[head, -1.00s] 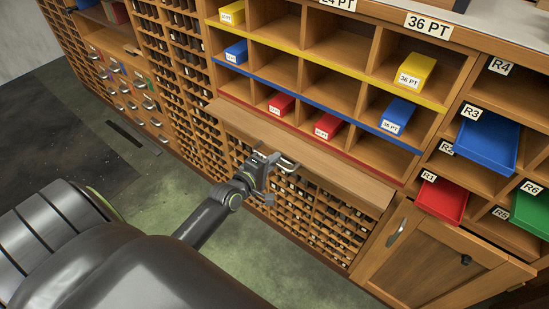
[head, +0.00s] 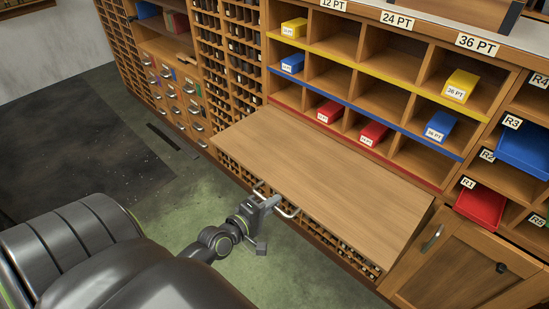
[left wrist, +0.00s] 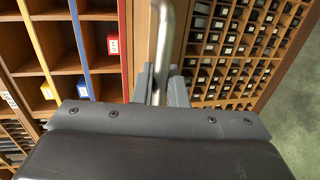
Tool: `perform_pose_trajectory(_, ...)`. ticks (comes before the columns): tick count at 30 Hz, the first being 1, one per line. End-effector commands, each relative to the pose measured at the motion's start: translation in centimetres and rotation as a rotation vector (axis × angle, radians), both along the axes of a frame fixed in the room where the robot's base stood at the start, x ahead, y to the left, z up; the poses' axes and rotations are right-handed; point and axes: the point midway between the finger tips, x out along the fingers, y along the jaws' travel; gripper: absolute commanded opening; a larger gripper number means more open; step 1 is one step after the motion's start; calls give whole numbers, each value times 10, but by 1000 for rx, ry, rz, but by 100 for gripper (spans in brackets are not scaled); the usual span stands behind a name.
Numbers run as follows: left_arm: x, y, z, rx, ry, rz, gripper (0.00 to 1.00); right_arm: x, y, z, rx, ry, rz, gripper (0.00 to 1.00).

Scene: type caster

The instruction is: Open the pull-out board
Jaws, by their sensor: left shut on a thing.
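The pull-out board (head: 310,180) is a wide wooden panel below the cubbies with the red strip. It stands well out from the cabinet, and its top is bare. A metal bar handle (head: 288,211) is on its front edge. My left gripper (head: 268,198) is at this front edge, shut on the handle. In the left wrist view the handle (left wrist: 164,35) runs down between the two fingers (left wrist: 160,84), which hide part of it. My right gripper is not in view.
Cubbies above the board hold small yellow, blue and red boxes (head: 374,133). A cupboard door with a handle (head: 433,238) is at the lower right. Small type slots (head: 330,240) lie under the board. Open green floor (head: 190,200) lies in front.

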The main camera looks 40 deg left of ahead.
Motion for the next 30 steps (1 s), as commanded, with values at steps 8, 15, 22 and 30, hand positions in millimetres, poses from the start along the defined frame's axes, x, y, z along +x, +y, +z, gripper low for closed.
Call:
perform_pose_trajectory(8, -1, 0, -1, 0, 2, 0, 0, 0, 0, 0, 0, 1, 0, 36)
perform_pose_trajectory(15, 0, 0, 0, 0, 1, 0, 30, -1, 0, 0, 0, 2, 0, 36)
perform_pose_trajectory(22, -2, 0, 0, 0, 1, 0, 30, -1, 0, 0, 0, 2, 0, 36)
perform_pose_trajectory(30, -35, 3, 5, 0, 3, 0, 30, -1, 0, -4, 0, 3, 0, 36)
